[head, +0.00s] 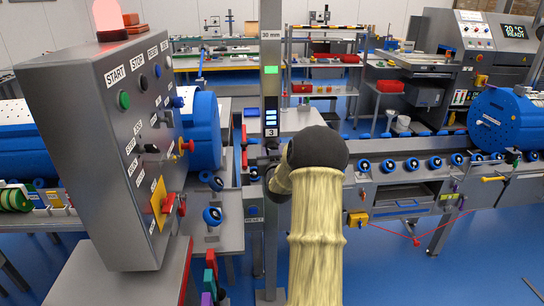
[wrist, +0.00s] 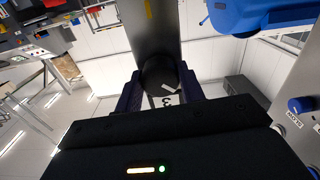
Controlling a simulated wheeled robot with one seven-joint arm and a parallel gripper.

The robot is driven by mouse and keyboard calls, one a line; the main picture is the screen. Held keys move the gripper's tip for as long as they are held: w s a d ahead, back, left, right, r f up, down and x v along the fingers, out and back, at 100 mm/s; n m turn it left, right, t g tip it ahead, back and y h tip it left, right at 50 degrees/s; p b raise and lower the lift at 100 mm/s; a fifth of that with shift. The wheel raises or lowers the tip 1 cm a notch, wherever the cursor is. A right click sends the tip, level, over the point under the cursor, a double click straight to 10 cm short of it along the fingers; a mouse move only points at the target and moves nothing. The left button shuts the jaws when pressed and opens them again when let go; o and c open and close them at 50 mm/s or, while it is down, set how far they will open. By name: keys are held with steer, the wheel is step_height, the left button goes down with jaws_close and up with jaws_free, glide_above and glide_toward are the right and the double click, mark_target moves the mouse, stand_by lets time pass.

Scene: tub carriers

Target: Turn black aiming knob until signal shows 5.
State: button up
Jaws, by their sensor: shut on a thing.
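The black aiming knob (wrist: 158,76) is in the wrist view, a round knob with a white pointer line, on a grey metal post. My gripper (wrist: 160,90) has a dark finger on each side of it and is shut on it. In the head view my arm covers the knob and most of the gripper. The signal display (head: 270,118) is on the upright grey post (head: 270,45), with lit pale-blue bars and a 3 below them. A small green light (head: 271,70) glows above the display.
A tilted grey control panel (head: 105,150) with buttons and a red beacon (head: 108,18) stands close on the left. A conveyor rail (head: 420,150) with blue rollers runs to the right. Blue floor is open at the lower right.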

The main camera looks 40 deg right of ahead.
steer(key=shift+f, duration=0.1)
steer(key=o, duration=1)
steer(key=shift+c, duration=0.2)
steer(key=shift+s+a, duration=0.1)
steer(key=b+v, duration=0.3)
steer(key=v, duration=1.4)
